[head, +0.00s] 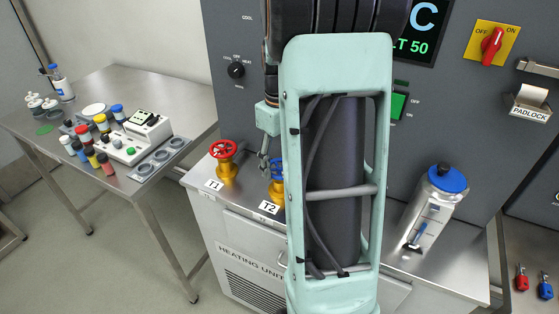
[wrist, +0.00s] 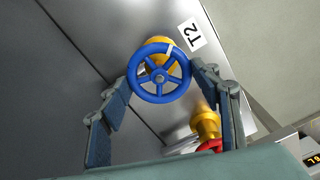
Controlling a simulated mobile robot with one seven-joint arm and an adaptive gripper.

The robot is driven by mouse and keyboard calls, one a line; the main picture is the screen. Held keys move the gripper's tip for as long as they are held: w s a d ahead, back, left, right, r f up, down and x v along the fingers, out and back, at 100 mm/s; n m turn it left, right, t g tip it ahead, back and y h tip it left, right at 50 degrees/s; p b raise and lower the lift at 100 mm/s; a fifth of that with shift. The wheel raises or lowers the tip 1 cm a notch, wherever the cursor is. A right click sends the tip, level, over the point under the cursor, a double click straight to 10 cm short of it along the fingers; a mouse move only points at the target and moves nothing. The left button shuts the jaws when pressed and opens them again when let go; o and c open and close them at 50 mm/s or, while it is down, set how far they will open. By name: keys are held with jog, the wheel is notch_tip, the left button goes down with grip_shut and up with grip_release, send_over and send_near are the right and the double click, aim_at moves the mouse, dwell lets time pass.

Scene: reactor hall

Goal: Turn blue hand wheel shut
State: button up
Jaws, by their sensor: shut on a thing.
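The blue hand wheel (wrist: 160,98) sits on a yellow valve body beside the T2 label (wrist: 190,37). It has several spokes and a pale mark on its rim. In the head view the wheel (head: 277,168) is partly hidden behind my arm. My gripper (wrist: 160,76) has one finger on each side of the wheel's rim and is shut on it. In the head view my gripper (head: 264,166) reaches down at the wheel's left side, and the far finger is hidden.
A red hand wheel (head: 223,149) on a yellow valve stands left of the blue one, behind label T1 (head: 214,185). A blue-topped metal canister (head: 432,212) stands on the right of the bench. A side table (head: 105,82) holds bottles and an instrument.

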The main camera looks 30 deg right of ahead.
jog(key=m, duration=0.6)
jog(key=shift+m, duration=0.3)
dwell(0.4)
jog(key=o, duration=1.2)
jog(key=shift+c, duration=0.2)
notch_tip(320, 180, up, 12)
